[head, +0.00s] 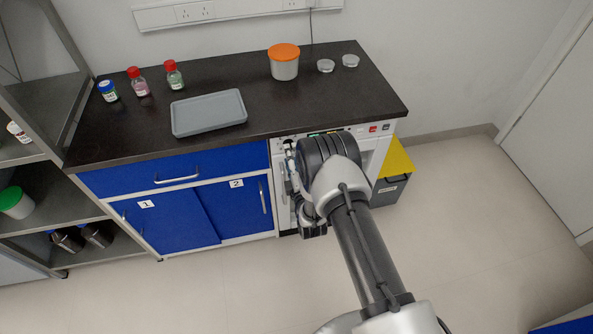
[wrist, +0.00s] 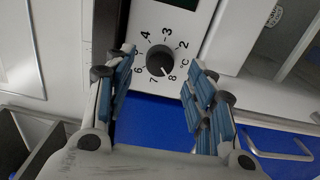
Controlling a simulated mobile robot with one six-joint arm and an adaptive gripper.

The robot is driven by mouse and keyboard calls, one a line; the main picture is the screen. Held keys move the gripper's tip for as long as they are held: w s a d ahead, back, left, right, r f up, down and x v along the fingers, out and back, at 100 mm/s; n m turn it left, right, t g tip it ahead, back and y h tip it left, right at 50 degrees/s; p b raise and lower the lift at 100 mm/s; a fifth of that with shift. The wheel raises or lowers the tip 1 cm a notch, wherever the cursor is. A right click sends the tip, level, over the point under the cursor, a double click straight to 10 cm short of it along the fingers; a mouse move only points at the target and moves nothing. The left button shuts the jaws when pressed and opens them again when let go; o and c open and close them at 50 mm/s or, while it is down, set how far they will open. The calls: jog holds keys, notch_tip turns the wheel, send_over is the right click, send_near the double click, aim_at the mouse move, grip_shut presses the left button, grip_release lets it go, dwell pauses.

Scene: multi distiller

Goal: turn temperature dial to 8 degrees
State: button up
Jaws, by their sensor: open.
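The temperature dial (wrist: 160,60) is a round black knob on a white panel in the wrist view. Printed numbers and a °C mark surround it. Its small white mark is at the lower right and appears to point at the 8. My gripper (wrist: 163,62) is open, with one blue-padded finger left of the dial and one right of it. Neither finger visibly touches the knob, and I cannot tell the exact depth. In the head view my arm's wrist covers the dial and most of the white appliance (head: 373,140).
The dark countertop (head: 225,75) above holds a grey tray (head: 208,112), an orange-lidded tub (head: 284,62), small bottles and dishes. Blue cabinet doors (head: 180,218) are left of my gripper. A yellow-lidded bin (head: 394,172) stands at the right. The floor in front is clear.

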jog(key=v, duration=0.9)
jog(key=shift+r, duration=0.1)
jog(key=w+d+r+m+g+h, duration=0.1)
jog(key=w+d+r+m, duration=0.15)
jog(key=r, duration=0.35)
jog(key=w+d+r+m+g+h, duration=0.1)
jog(key=w+r+m+g, duration=0.15)
jog(key=r, duration=0.45)
jog(key=w+d+r+m+g+h, duration=0.1)
jog(key=d+r+m, duration=0.15)
jog(key=r, duration=0.35)
jog(key=s+d+r+m+g, duration=0.35)
jog(key=s+r+m, duration=0.25)
jog(key=s+r, duration=0.3)
jog(key=s+d+r+m+g, duration=0.1)
jog(key=s+d+m, duration=0.1)
jog(key=s, duration=0.7)
jog(key=s+d+r+m+g+h, duration=0.1)
jog(key=s+d+r+m+g, duration=0.1)
jog(key=s, duration=0.8)
jog(key=s+d+r+m+g+h, duration=0.1)
jog(key=s+d+r+m, duration=0.1)
jog(key=s, duration=0.8)
jog(key=shift+s+d+m+g, duration=0.25)
jog(key=shift+d+m+g, duration=0.2)
jog(key=shift+m, duration=0.5)
